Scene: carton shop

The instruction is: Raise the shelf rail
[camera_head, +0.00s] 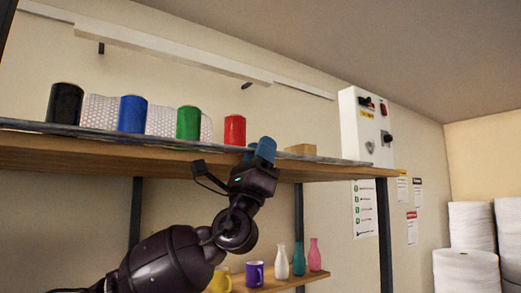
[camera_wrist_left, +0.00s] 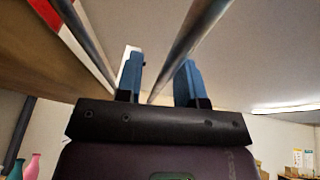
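The grey shelf rail (camera_head: 90,132) runs along the front edge of the wooden shelf, below several coloured spools. My left gripper (camera_head: 259,150) reaches up from below to the rail, right of the red spool (camera_head: 235,130). Its blue fingertips overlap the rail in the head view. In the left wrist view the two blue fingers (camera_wrist_left: 159,80) stand apart. A grey bar (camera_wrist_left: 193,45), which looks like the rail, runs down into the gap between them; a second thin bar (camera_wrist_left: 82,35) passes left of them. I cannot tell whether either finger touches the rail. My right gripper is out of view.
Black (camera_head: 65,103), blue (camera_head: 132,114) and green (camera_head: 188,123) spools stand behind the rail, with bubble wrap (camera_head: 100,111) among them. A small wooden block (camera_head: 301,149) lies right of my gripper. Mugs and bottles (camera_head: 298,260) stand on the lower shelf. A control box (camera_head: 366,125) hangs at right.

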